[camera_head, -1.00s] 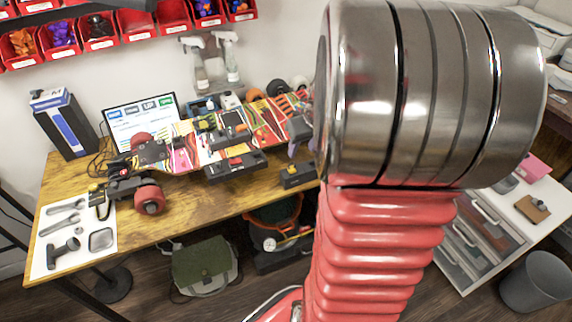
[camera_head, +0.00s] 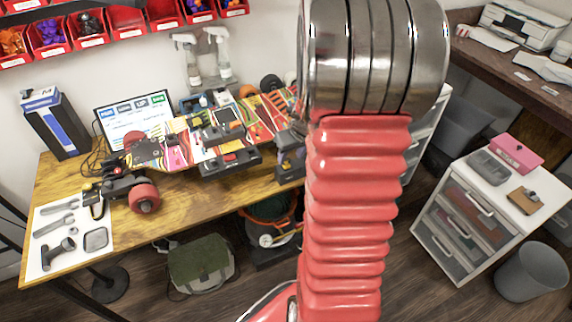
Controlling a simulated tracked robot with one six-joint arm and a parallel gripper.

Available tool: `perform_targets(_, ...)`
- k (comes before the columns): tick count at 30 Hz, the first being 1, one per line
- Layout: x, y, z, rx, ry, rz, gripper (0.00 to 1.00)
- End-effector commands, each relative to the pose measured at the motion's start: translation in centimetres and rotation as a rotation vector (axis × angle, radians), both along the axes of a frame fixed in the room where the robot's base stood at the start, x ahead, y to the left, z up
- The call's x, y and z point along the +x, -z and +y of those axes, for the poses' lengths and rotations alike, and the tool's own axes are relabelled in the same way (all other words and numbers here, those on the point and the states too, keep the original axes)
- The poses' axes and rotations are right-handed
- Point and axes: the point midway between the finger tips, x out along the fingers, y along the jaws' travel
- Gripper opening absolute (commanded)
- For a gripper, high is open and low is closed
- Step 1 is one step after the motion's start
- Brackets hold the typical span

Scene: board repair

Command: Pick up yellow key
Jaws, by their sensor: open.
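I cannot pick out a yellow key for certain. A small item with yellow and black parts (camera_head: 97,205) lies at the right edge of the white tool sheet (camera_head: 45,262), beside the board's red wheel. It is too small to tell what it is. The long colourful board (camera_head: 178,152) lies across the wooden table (camera_head: 185,205). My red ribbed arm with its metal joint fills the middle right of the view. My gripper is not clearly visible.
Grey tools lie on the white sheet. A screen (camera_head: 135,117), a dark box (camera_head: 57,125) and spray bottles (camera_head: 188,60) stand at the back. Red bins (camera_head: 125,18) hang above. A white drawer cabinet (camera_head: 465,215) and a waste bin (camera_head: 530,272) stand on the right.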

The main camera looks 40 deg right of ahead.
Motion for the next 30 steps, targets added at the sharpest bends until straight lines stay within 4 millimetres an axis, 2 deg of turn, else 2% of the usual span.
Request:
perform_targets(13, 0.2, 0.4, 0.0, 0.0, -0.002, 0.001, 0.41)
perform_targets(25, 1.8, 4.0, -0.2, 0.002, -0.003, 0.002, 0.41)
perform_targets(30, 2.2, 4.8, -0.3, -0.001, -0.002, 0.0, 0.41)
